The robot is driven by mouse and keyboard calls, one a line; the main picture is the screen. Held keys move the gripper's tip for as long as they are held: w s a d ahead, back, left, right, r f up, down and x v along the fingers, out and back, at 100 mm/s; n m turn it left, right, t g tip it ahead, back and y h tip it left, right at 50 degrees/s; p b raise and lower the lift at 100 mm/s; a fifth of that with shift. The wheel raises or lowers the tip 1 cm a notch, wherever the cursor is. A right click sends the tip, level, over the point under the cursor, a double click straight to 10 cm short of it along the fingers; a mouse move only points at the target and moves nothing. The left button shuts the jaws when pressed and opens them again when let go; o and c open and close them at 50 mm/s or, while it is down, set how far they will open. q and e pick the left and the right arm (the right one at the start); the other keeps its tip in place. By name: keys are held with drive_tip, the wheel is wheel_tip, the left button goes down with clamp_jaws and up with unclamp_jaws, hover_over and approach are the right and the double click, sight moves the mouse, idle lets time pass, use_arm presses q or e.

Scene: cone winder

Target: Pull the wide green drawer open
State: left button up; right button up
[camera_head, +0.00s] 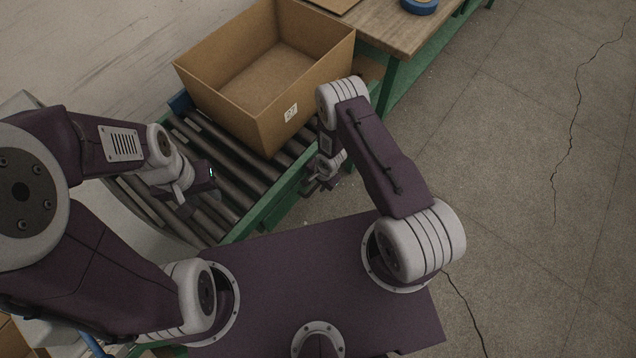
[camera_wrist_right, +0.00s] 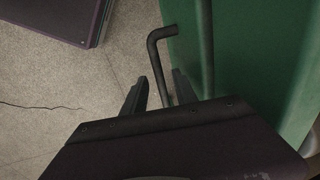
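In the right wrist view a green front (camera_wrist_right: 260,60), which looks like the drawer's, fills the right side. A dark bent bar handle (camera_wrist_right: 154,52) stands out from it. The fingers of my right gripper (camera_wrist_right: 160,80) are apart, one on each side of the handle bar, with a visible gap at the left finger. In the head view my right gripper (camera_head: 320,183) is beside the green frame of the roller conveyor, and the drawer front is not visible there. My left gripper (camera_head: 195,190) is over the rollers, and its fingers are too unclear to read.
A large open cardboard box (camera_head: 285,125) sits on the roller conveyor (camera_head: 215,215). A wooden-topped bench (camera_head: 395,30) with a blue roll (camera_head: 419,6) stands behind. The cracked grey floor (camera_head: 530,170) to the right is clear. A dark vertical strip (camera_wrist_right: 206,50) runs along the green front.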

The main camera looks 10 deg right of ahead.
clamp_jaws()
idle(1.3)
